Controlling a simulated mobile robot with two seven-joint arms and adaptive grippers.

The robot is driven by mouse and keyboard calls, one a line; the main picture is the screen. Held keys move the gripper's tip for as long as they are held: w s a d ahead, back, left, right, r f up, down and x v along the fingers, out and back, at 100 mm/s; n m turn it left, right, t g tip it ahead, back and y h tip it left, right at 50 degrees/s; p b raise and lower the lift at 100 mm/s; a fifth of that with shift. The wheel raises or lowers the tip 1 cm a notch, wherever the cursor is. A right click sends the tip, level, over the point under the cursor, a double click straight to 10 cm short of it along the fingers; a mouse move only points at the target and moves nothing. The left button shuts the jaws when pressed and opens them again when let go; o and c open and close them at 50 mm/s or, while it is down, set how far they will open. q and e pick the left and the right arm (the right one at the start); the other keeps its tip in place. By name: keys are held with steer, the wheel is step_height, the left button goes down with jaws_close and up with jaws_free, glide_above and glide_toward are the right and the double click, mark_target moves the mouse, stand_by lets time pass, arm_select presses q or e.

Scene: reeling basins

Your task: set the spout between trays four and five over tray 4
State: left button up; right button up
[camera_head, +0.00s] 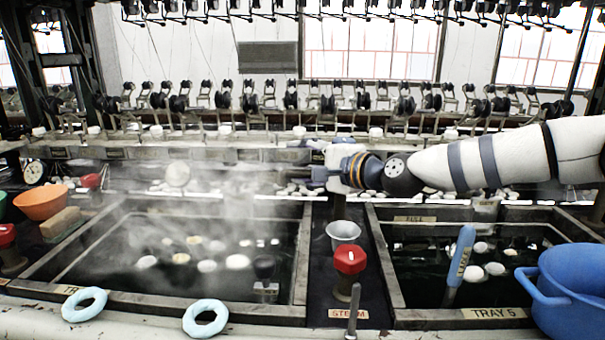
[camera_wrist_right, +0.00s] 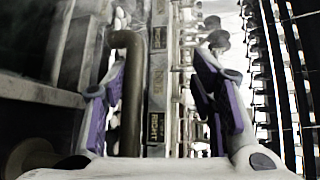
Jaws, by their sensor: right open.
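My right gripper (camera_head: 308,168) reaches in from the right, behind the divider between the two basins. It is open; in the right wrist view its purple-padded fingers (camera_wrist_right: 162,78) stand wide apart. A brownish bent pipe, the spout (camera_wrist_right: 130,95), shows between them, nearer the left finger, with no clear grip on it. In the head view I cannot make out the spout clearly near the gripper. Tray 4 (camera_head: 165,302) is the steaming left basin, its label partly covered. Tray 5 (camera_head: 425,317) is the right basin, labelled. My left gripper is not in view.
A red steam knob (camera_head: 350,262) and a metal funnel cup (camera_head: 343,231) stand on the divider. A blue pot (camera_head: 570,300) sits at the right front. Two light-blue rings (camera_head: 205,318) lie on the front edge. Reeling machinery (camera_head: 290,97) runs behind. Steam blurs the left basin.

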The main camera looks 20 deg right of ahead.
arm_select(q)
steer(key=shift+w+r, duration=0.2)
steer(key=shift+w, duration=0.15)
arm_select(e)
steer(key=o, duration=1)
steer(key=shift+t, duration=0.3)
steer(key=r, duration=0.8)
steer(key=shift+w+r, duration=0.4)
steer(key=f, duration=0.3)
steer(key=shift+s+f+g, duration=0.2)
steer(key=shift+f+g, duration=0.1)
steer(key=shift+g, duration=0.1)
steer(key=s, duration=0.1)
steer(key=s+r+p, duration=0.1)
steer(key=s, duration=0.1)
steer(key=shift+d+r, duration=0.1)
steer(key=shift+d, duration=0.05)
steer(key=c, duration=1)
arm_select(q)
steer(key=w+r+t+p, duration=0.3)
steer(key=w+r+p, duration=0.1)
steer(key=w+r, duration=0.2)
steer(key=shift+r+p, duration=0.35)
steer(key=shift+p, duration=0.05)
arm_select(e)
steer(key=f+v, duration=0.2)
steer(key=v, duration=0.9)
steer(key=shift+s+f, duration=0.35)
steer(key=shift+s, duration=0.1)
